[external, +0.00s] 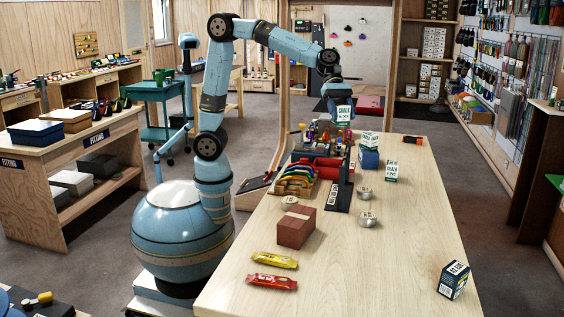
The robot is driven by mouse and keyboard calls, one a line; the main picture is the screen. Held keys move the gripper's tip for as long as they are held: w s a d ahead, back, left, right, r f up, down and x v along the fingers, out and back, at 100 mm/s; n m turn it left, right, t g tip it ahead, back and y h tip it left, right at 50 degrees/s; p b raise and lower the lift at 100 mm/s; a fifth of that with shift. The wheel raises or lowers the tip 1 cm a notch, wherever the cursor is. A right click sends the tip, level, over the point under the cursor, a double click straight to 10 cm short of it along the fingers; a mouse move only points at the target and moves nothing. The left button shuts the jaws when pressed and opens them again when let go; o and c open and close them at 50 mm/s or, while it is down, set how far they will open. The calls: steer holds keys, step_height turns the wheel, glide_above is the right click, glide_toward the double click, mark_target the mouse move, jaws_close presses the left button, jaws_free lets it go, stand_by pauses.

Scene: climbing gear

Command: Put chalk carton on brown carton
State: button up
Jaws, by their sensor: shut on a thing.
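My gripper (341,96) is above the far part of the wooden table, pointing down. It is shut on a white and green chalk carton (344,114), which hangs upright in the air over the gear on the table. The fingers are small and dark in this view. The brown carton (295,227) stands on the table nearer the camera, to the left and well apart from my gripper.
A rack of colourful gear (297,178), a dark upright stand (341,183), tins (367,219), yellow and red bars (274,260) and a dark-blue box (453,280) are on the table. The table's front middle is clear.

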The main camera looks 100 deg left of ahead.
steer(key=s+d+m+g, duration=0.4)
steer(key=s+d+m, duration=0.2)
steer(key=s+d, duration=1.5)
glide_above(297, 218)
steer(key=shift+h, duration=0.4)
steer(key=f, duration=1.4)
steer(key=shift+s+a+f, duration=0.1)
steer(key=shift+s+f, duration=0.2)
steer(key=shift+f, duration=0.1)
steer(key=shift+w+f, duration=0.15)
steer(key=shift+f, duration=0.2)
steer(key=shift+d+f, duration=0.2)
steer(key=shift+f, duration=1.3)
steer(key=shift+w+f, duration=0.1)
